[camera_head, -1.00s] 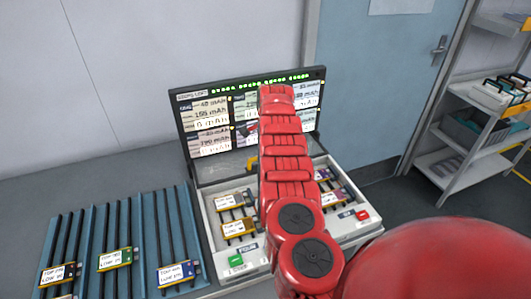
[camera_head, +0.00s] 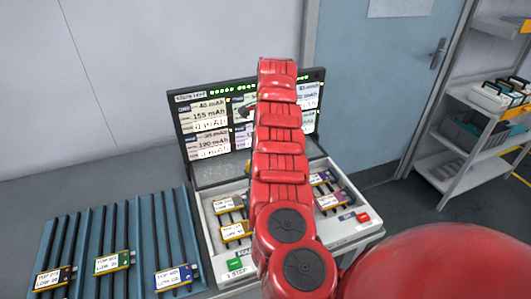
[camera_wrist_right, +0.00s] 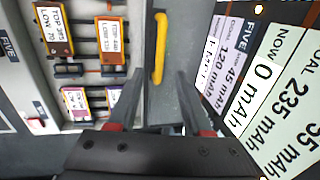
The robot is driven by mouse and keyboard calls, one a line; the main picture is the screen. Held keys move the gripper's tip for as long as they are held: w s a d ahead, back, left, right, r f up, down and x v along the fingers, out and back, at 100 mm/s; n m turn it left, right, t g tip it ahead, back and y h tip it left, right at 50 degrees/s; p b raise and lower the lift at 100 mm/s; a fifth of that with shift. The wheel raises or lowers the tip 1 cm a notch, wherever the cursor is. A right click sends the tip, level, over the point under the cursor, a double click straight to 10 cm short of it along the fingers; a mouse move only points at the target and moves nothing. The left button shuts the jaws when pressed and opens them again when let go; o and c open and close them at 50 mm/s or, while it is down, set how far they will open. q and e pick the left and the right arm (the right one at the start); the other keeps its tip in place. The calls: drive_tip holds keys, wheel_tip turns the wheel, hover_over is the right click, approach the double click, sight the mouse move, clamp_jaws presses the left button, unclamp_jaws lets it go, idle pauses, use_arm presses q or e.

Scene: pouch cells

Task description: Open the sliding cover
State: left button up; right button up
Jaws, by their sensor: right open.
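The sliding cover is a grey panel (camera_head: 222,170) at the back of the white tester, below its screen; it also shows in the right wrist view (camera_wrist_right: 176,70). Its yellow handle (camera_wrist_right: 160,48) shows in the right wrist view, beyond the fingertips. My right gripper (camera_wrist_right: 157,95) is open, with nothing between its fingers, and stands apart from the handle. My left gripper is in neither view.
Several pouch cells (camera_head: 236,231) lie in the tester's slots in front of the cover. The lit screen (camera_head: 205,128) stands upright behind it. A blue rack (camera_head: 85,236) with more cells is at the left. Green (camera_head: 236,265) and red (camera_head: 363,217) buttons sit at the tester's front.

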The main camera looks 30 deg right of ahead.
wheel_tip(320, 180, up, 9)
drive_tip(key=s, duration=0.1)
drive_tip(key=shift+s+a+b, duration=0.25)
drive_tip(key=shift+s+b, duration=0.1)
drive_tip(key=shift+b, duration=0.05)
